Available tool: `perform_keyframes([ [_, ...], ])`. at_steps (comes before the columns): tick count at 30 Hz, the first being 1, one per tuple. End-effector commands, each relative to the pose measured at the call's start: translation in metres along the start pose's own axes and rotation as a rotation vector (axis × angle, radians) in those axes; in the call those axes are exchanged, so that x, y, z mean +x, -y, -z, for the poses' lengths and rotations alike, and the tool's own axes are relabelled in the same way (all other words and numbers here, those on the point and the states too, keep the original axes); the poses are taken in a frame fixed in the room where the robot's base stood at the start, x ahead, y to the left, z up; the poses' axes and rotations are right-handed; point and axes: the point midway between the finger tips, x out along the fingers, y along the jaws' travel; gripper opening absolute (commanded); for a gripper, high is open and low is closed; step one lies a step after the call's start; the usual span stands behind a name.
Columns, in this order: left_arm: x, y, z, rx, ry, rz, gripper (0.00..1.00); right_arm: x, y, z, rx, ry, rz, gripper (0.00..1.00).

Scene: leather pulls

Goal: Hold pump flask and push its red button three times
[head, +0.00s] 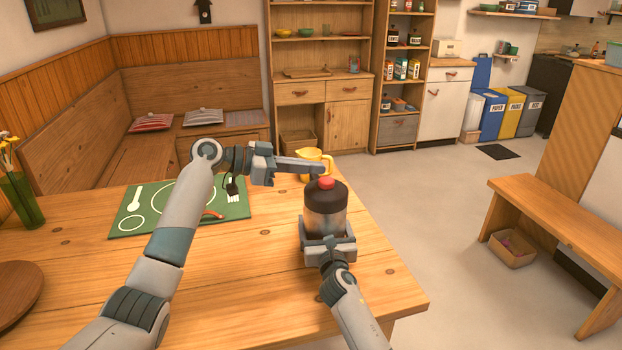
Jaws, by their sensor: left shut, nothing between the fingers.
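The pump flask (325,207) stands upright on the wooden table near its right edge. It has a dark top, a see-through brownish lower body and a red button (327,183) on top. My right gripper (327,240) comes from the front, with its fingers around the lower part of the flask on both sides; the far contact is hidden. My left gripper (319,168) is shut and empty, reaching in from the left. Its fingertips are close above and slightly behind the red button; I see a small gap in the picture.
A yellow jug (311,157) stands behind my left gripper's fingers. A green place mat (165,222) with cutlery shapes lies left on the table (240,290). A green vase (20,200) and a brown round board (18,290) are at far left. The front of the table is bare.

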Motion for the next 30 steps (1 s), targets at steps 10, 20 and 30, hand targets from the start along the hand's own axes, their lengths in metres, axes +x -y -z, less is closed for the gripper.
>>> perform_keyframes([
  [10,-0.070,0.001,0.005,0.005,-0.006,0.004,0.00,0.000,0.001,-0.001,0.001,0.001,0.000,0.22],
  [20,-0.100,0.000,0.006,0.005,-0.009,0.002,0.00,0.000,0.001,-0.001,0.000,0.000,0.001,0.22],
  [30,-0.102,0.000,0.007,0.005,-0.010,0.002,0.00,0.000,0.001,-0.001,0.000,0.000,0.001,0.22],
])
